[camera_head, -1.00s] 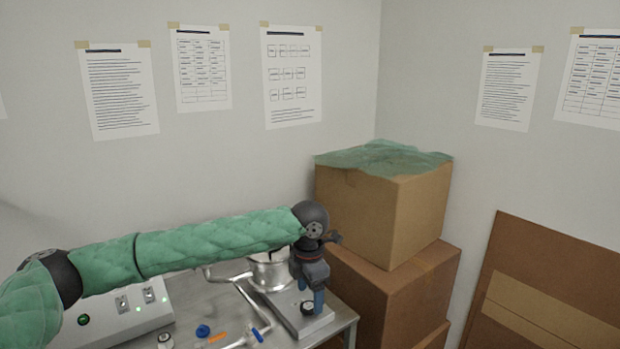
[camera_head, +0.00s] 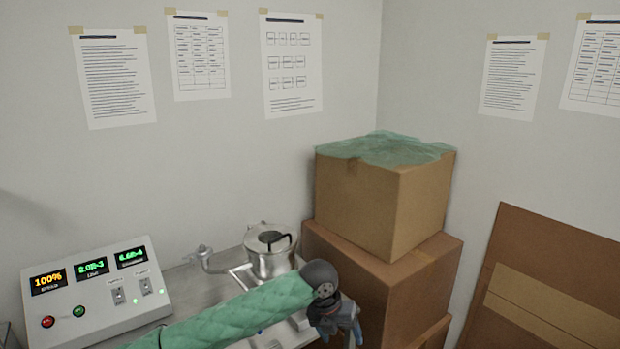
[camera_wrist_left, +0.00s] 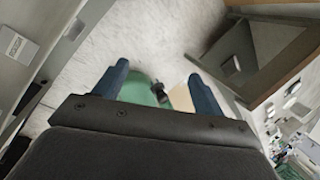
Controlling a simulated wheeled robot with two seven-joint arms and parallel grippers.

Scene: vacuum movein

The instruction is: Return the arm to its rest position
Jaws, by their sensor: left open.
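My left arm, in a green quilted sleeve (camera_head: 245,312), comes in low in the head view. My left gripper (camera_head: 346,335) is at the bottom, in front of the stacked boxes, and partly cut off by the frame edge. In the left wrist view the two blue fingers of the gripper (camera_wrist_left: 158,73) are spread wide with nothing held between them. Pale floor and a green shape show beyond them. My right gripper is not in view.
A metal bench (camera_head: 203,284) carries a control box (camera_head: 95,290) with lit displays and a lidded steel vessel (camera_head: 270,252). Cardboard boxes (camera_head: 385,205) are stacked right of it, with green wrap (camera_head: 385,148) on top. A brown panel (camera_head: 560,265) leans at right.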

